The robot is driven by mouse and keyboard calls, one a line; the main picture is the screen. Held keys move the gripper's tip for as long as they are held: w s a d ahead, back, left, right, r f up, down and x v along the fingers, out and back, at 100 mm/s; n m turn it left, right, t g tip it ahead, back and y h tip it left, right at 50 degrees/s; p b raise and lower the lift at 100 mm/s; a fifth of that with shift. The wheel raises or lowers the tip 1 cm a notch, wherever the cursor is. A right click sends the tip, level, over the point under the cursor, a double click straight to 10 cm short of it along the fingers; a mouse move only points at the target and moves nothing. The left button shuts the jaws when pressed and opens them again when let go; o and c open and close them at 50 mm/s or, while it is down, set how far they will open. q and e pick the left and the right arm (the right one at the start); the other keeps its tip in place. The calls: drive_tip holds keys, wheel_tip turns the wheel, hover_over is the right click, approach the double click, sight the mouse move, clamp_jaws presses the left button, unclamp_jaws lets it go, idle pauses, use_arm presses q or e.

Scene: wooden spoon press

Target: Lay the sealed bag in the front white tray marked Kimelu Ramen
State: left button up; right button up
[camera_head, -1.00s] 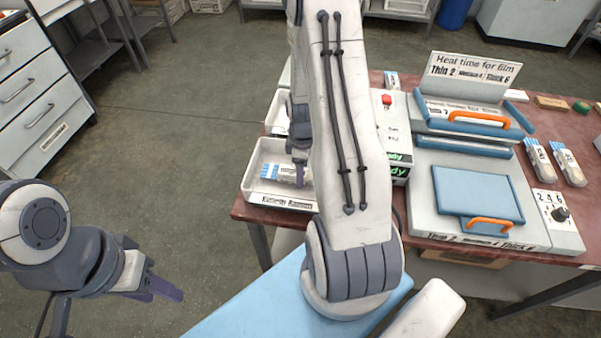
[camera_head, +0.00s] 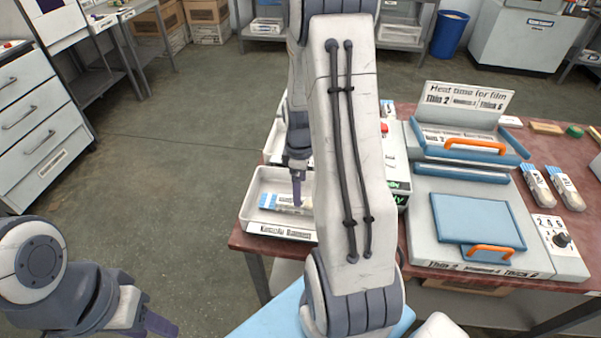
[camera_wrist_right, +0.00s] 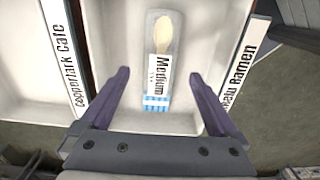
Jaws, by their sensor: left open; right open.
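The sealed bag (camera_head: 284,203), clear with a blue-striped end and a wooden spoon inside, lies flat in the front white tray (camera_head: 252,196), whose front label is small and blurred here. In the right wrist view the bag (camera_wrist_right: 160,62) reads "Medium", and the tray's partly covered label (camera_wrist_right: 242,65) ends in "Ramen". My right gripper (camera_head: 298,185) is above the bag; its open fingers (camera_wrist_right: 160,75) are apart from it on both sides. My left gripper (camera_head: 160,323) is open and empty at the lower left, away from the table.
A second white tray marked "Copperlark Cafe" (camera_wrist_right: 35,55) adjoins the first. Two more bags (camera_head: 538,187) lie at the right. My right arm hides part of the table.

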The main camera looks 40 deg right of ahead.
wheel_tip(320, 180, up, 6)
drive_tip(key=s+a+r, duration=0.2)
drive_tip(key=a+r, duration=0.1)
drive_tip(key=a, duration=0.8)
drive_tip(key=s+a+r, duration=0.1)
drive_tip(key=a+r, duration=0.2)
drive_tip(key=a, duration=0.7)
drive_tip(key=s+a+r+y, duration=0.1)
drive_tip(key=s+a+r, duration=0.1)
drive_tip(key=s+a, duration=0.7)
drive_tip(key=s, duration=0.4)
drive_tip(key=shift+s+a+r+m, duration=0.2)
drive_tip(key=shift+a+m, duration=0.2)
